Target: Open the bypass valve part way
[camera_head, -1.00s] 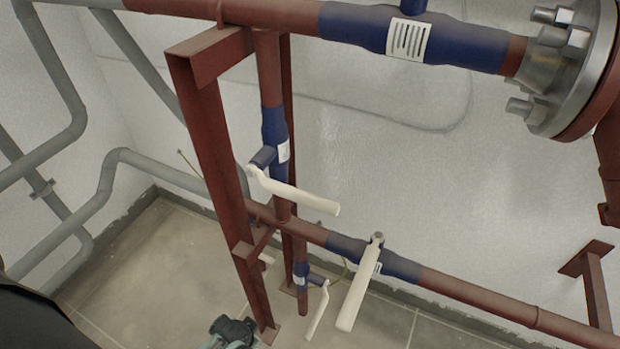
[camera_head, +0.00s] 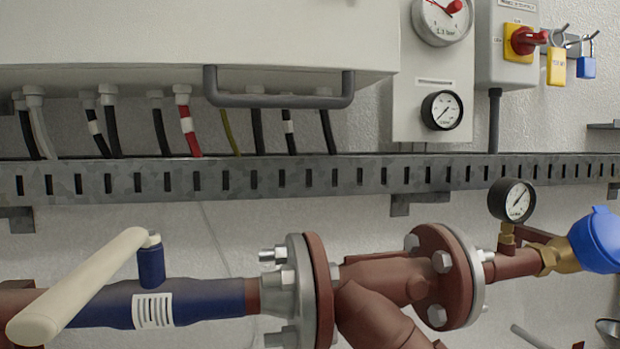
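A valve with a long cream lever (camera_head: 85,280) sits on the blue pipe section (camera_head: 205,299) at the lower left. Its lever runs from a blue stem (camera_head: 151,266) toward the lower left, and a white label with dark bars is below the stem. I cannot tell from this view whether this is the bypass valve. My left gripper is not in view. A small dark grey part (camera_head: 608,328) is cut off at the lower right edge; it may be my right gripper, and its opening cannot be made out.
Bolted flanges (camera_head: 316,290) join red-brown pipes at the centre. A small gauge (camera_head: 512,200) and a blue-capped fitting (camera_head: 597,240) stand at the right. A slotted cable tray (camera_head: 350,176) crosses the wall below a cabinet (camera_head: 200,40). A red switch (camera_head: 527,41) and padlocks hang upper right.

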